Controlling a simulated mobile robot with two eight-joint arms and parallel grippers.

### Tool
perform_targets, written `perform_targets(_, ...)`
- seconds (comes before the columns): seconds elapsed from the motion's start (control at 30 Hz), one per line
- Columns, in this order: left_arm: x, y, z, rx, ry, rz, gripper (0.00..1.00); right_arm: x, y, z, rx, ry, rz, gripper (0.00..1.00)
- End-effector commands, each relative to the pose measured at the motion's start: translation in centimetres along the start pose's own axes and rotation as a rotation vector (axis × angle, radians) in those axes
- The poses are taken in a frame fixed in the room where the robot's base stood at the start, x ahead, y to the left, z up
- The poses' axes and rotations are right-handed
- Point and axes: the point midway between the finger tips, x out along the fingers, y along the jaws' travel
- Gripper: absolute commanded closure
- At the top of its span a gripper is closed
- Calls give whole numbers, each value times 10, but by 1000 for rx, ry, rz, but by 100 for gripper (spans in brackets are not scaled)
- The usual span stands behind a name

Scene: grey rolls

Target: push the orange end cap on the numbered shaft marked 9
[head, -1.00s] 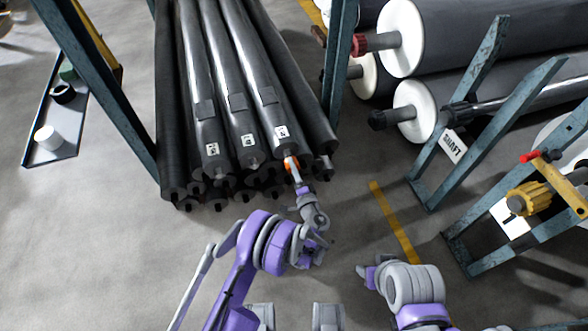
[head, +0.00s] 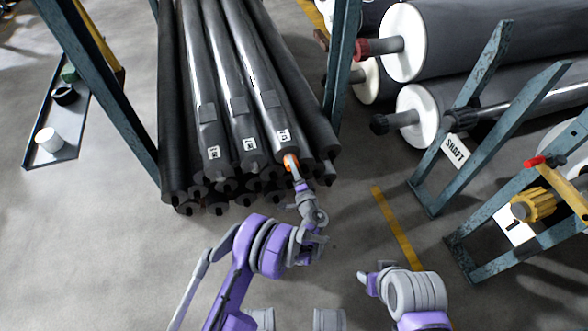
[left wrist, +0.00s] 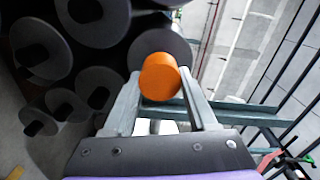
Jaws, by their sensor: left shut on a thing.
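The orange end cap (head: 291,162) is between the fingers of my left gripper (head: 294,171), at the near end of the rightmost labelled dark shaft (head: 270,100). Its white tag (head: 284,136) is too small to read surely. In the left wrist view the cap (left wrist: 160,76) is gripped between two grey fingers and covers part of a round dark shaft end (left wrist: 160,44). I cannot tell whether cap and shaft touch. My right gripper (head: 367,284) is low in the head view, away from the shafts; its jaw opening is unclear.
Two more tagged shafts (head: 208,110) lie to the left on the pile. Blue-green rack posts (head: 341,85) flank the pile. A tray (head: 68,143) with a white roll stands left. Large grey rolls (head: 470,45) and a frame are right. The floor in front is clear.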

Motion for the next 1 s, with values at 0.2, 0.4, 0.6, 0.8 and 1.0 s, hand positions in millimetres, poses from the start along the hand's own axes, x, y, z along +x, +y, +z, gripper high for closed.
perform_targets(0.2,7,0,0,0,-1,0,95,2,0,0,0,0,0,50)
perform_targets(0.4,13,0,0,0,-1,0,95,4,0,1,0,-1,0,50)
perform_targets(0.6,16,0,0,0,0,0,30,5,0,1,0,-1,0,50)
perform_targets(0.8,16,0,0,0,0,0,7,5,0,1,0,-1,0,50)
perform_targets(1.0,15,0,0,0,0,0,7,5,0,1,0,-1,0,50)
